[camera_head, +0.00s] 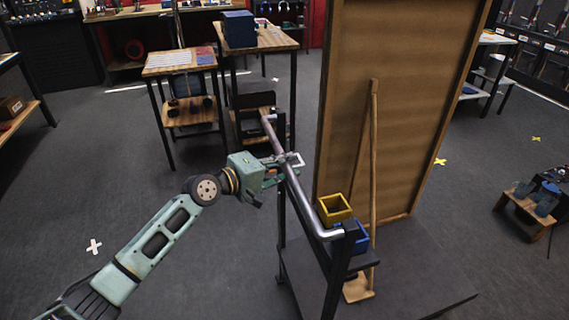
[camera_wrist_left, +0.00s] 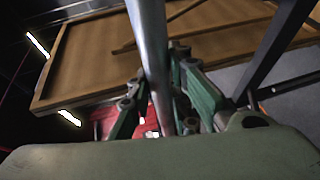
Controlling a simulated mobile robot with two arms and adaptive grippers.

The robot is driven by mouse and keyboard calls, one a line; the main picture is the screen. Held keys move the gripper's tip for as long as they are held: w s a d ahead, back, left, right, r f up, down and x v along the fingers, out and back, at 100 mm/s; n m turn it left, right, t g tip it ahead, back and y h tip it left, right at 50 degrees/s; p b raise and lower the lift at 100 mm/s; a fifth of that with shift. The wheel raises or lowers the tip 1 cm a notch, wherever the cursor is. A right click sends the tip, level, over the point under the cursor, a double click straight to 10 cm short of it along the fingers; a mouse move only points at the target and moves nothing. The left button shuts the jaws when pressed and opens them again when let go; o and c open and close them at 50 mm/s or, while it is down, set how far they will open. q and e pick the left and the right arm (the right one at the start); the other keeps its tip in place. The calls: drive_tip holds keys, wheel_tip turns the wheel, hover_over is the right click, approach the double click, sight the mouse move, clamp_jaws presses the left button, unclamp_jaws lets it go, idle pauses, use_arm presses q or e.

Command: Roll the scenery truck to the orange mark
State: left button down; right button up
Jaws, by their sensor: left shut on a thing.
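The scenery truck (camera_head: 400,275) is a low dark platform carrying a tall brown wooden flat (camera_head: 395,95) with a diagonal brace. A grey metal push bar (camera_head: 305,200) runs along its near left side on a black frame. My left gripper (camera_head: 287,162) is shut around the push bar, about midway along it. In the left wrist view the bar (camera_wrist_left: 150,50) passes between the green fingers (camera_wrist_left: 160,98), and the flat (camera_wrist_left: 90,55) shows beyond. No clearly orange mark shows; two yellow crosses (camera_head: 440,161) lie on the floor right of the flat. My right gripper is out of view.
Yellow and blue bins (camera_head: 333,208) sit on the truck's frame. Wooden tables (camera_head: 180,62) stand at the back left. A small stool with shoes (camera_head: 527,208) stands at the right. A white cross (camera_head: 94,246) marks the left floor. Floor right of the truck is largely clear.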

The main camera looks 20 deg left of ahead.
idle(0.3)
use_arm(q)
drive_tip(key=shift+w+d+r+p, duration=0.15)
drive_tip(key=shift+d+r+p, duration=0.05)
drive_tip(key=shift+d+p, duration=0.15)
drive_tip(key=shift+w+d+f, duration=0.2)
drive_tip(key=c, duration=1.6)
unclamp_jaws()
drive_tip(key=shift+d, duration=0.1)
drive_tip(key=shift+s+a, duration=0.3)
drive_tip(key=shift+a, duration=0.05)
drive_tip(key=v, duration=1.1)
drive_tip(key=shift+s+r, duration=0.1)
drive_tip(key=shift+r, duration=0.05)
